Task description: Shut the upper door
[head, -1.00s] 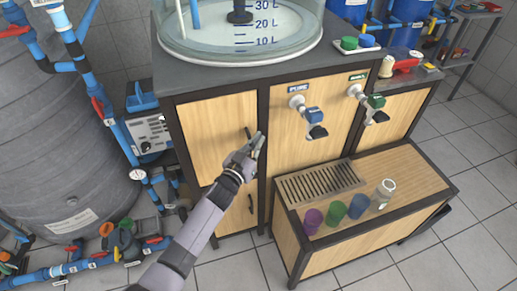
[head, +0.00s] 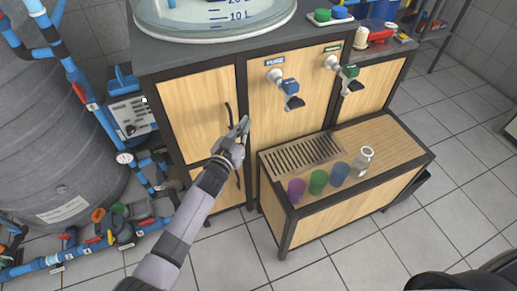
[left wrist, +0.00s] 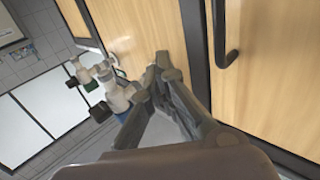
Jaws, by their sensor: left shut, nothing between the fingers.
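The upper door (head: 190,115) is the light wooden panel at the left of the cabinet front, with a dark vertical handle (head: 228,112) near its right edge. It looks flush with its dark frame, though a small gap cannot be ruled out. My left gripper (head: 244,124) is shut and empty, in front of the dark post just right of the handle and covering the door's lower right corner. In the left wrist view the fingers (left wrist: 163,66) meet in front of the middle panel, and the handle (left wrist: 229,40) is to their right, apart. My right gripper is not in view.
A lower door (head: 217,187) is below, partly hidden by my left arm. Right of the post are taps (head: 290,88) and a low wooden bench (head: 385,145) with several coloured cups. Blue pipes and a grey tank (head: 50,120) stand left. Tiled floor is open in front.

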